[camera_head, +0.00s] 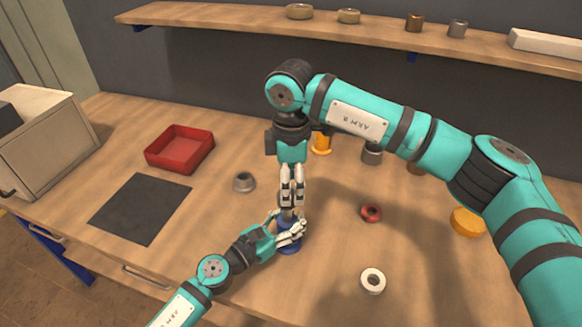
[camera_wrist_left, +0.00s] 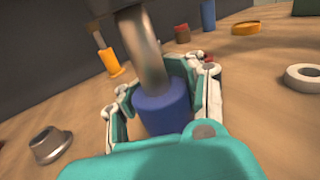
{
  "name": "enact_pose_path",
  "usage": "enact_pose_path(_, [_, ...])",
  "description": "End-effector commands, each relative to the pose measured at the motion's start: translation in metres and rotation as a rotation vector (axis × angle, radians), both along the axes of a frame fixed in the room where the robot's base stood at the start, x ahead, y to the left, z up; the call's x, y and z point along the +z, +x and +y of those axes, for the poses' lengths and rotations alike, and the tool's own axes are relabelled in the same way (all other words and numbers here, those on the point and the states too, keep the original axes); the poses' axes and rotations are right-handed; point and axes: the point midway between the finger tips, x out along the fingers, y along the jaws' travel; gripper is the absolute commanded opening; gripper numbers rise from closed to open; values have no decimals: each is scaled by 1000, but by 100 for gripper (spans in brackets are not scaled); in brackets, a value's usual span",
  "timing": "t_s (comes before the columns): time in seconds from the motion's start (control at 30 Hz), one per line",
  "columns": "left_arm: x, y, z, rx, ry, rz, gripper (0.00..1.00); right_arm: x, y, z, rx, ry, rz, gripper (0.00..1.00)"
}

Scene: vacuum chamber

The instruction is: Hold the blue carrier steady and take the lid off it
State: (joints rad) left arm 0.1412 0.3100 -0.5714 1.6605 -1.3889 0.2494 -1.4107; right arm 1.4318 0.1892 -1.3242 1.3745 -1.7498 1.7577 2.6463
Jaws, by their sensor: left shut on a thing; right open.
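The blue carrier (camera_head: 288,248) stands upright on the table, front centre. It also shows in the left wrist view (camera_wrist_left: 163,113). My left gripper (camera_head: 292,232) is shut around the carrier's side. A metallic grey-brown cylinder (camera_wrist_left: 145,50) rises from the carrier's top in the left wrist view; I cannot tell whether it is the lid or part of it. My right gripper (camera_head: 290,201) points down just above the carrier, open, with its fingers either side of its top. Those fingers largely hide the carrier's top in the head view.
A red tray (camera_head: 180,149), a black mat (camera_head: 140,208) and a grey metal ring (camera_head: 244,181) lie left. An orange part (camera_head: 321,144) stands behind. A shelf (camera_head: 370,31) runs along the back.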

Motion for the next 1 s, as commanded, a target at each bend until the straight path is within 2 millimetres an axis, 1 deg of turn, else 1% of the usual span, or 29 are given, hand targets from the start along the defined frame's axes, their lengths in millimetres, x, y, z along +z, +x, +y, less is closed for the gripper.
enact_pose_path(0.03, [-1, 0, 1, 1, 1, 1, 0, -8, 0, 0, 0, 0, 1, 58])
enact_pose_path(0.1, [-1, 0, 1, 1, 1, 1, 0, -16, 0, 0, 0, -1, 1, 58])
enact_pose_path(0.2, [-1, 0, 1, 1, 1, 1, 0, -24, 0, 0, 1, 0, 1, 58])
enact_pose_path(0.33, [-1, 0, 1, 1, 1, 1, 0, -28, 0, 0, 1, 0, -1, 58])
enact_pose_path(0.53, [-1, 0, 1, 1, 1, 1, 0, -28, 0, 0, 1, 0, -1, 58])
enact_pose_path(0.57, [-1, 0, 1, 1, 1, 1, 0, -28, 0, 0, 1, 0, -1, 56])
enact_pose_path(0.9, [-1, -1, -1, -3, 3, 0, 0, -27, 2, -1, -3, -1, -6, 12])
enact_pose_path(1.0, [-1, -2, -2, -6, 4, -1, 0, -27, 3, -2, -6, 0, -8, 0])
